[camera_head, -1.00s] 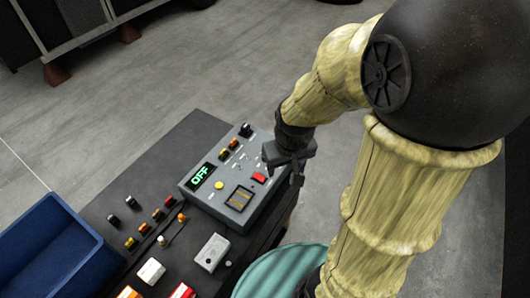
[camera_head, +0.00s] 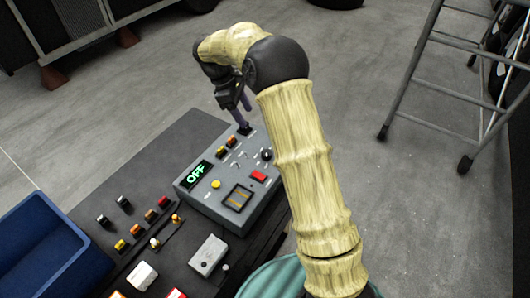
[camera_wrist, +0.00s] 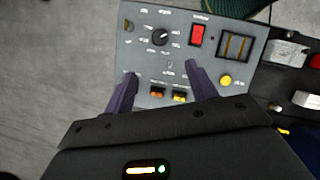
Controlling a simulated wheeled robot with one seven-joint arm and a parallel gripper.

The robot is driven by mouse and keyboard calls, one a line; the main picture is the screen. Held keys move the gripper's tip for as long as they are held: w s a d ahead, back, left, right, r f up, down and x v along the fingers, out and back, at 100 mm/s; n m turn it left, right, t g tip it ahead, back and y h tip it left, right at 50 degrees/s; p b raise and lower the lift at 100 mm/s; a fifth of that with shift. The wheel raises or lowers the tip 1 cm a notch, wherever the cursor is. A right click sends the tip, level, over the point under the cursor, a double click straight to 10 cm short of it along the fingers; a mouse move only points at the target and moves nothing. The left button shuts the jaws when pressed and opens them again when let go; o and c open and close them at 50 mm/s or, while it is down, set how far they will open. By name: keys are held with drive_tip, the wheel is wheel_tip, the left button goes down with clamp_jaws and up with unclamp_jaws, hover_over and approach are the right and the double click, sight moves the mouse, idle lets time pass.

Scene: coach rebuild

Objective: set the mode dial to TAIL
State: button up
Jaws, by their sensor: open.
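The mode dial (camera_head: 266,154) is a round black knob on the right part of a grey control box (camera_head: 190,193). In the wrist view the dial (camera_wrist: 160,37) has small white labels around it, too small to read, and a light pointer mark toward the upper right. The green display (camera_head: 197,173) reads OFF. My gripper (camera_head: 239,123) is open and empty over the far end of the box. In the wrist view its fingers (camera_wrist: 160,82) straddle the area of the amber switches, with the dial beyond the fingertips. The gripper is not touching the dial.
The box also carries a red switch (camera_head: 258,176), a yellow button (camera_head: 215,184), amber switches (camera_head: 227,147) and a black knob (camera_head: 243,129) close to my fingers. A blue bin (camera_head: 40,255) stands at left. A ladder (camera_head: 420,70) stands at right on open floor.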

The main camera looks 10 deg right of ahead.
sight(267, 152)
idle(0.4)
drive_tip(key=p+x, duration=0.3)
drive_tip(key=x, duration=1.4)
drive_tip(key=shift+d+f, duration=0.1)
drive_tip(key=shift+d, duration=0.05)
drive_tip(key=shift+c, duration=0.5)
drive_tip(key=c, duration=0.9)
